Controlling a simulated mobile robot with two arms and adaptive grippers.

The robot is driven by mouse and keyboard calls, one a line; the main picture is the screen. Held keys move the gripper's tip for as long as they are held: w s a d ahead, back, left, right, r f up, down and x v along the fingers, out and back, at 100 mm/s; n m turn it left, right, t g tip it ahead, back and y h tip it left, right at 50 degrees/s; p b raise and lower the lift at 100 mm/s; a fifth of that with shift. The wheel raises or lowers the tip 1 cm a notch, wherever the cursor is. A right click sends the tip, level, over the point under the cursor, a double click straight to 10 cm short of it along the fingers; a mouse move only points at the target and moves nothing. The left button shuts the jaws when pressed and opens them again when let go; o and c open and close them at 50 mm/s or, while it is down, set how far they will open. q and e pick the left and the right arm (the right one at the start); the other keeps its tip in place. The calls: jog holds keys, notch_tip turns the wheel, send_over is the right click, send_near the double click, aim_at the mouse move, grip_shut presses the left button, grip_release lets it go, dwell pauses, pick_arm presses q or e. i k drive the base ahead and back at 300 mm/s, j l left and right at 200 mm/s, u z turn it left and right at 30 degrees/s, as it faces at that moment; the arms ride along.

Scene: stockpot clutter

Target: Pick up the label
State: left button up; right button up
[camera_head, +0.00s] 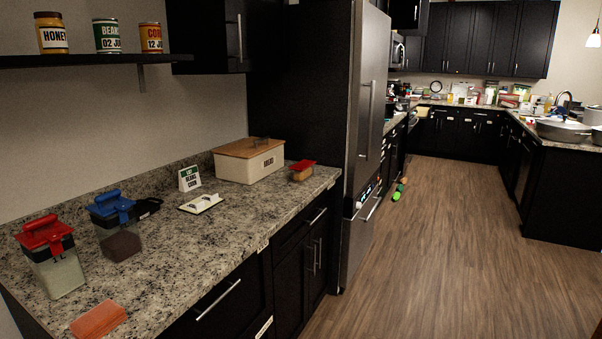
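Several things here carry writing, and I cannot tell which one the task calls the label. A small white folded card (190,178) with a green band and the words "BEANS" and "CORN" stands upright on the granite counter. In front of it a flat white piece (201,203) with a dark object on top lies on the counter. The cream bin (249,165) with a wooden lid bears a printed label on its front. Neither of my grippers shows in the head view.
A red-lidded clear container (50,258) and a blue-lidded one (117,231) stand at the counter's left. An orange-red block (98,320) lies at the front edge. Jars and cans stand on the wall shelf (75,61). Floor (450,240) right of the counter is open.

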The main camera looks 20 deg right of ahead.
aim_at(212, 198)
jog(key=u, duration=0.2)
jog(key=i+l+u, duration=0.25)
jog(key=u, duration=0.15)
jog(key=i+l+u, duration=0.15)
jog(key=l+u, duration=0.25)
jog(key=i+l+u, duration=0.15)
jog(key=l+u, duration=0.3)
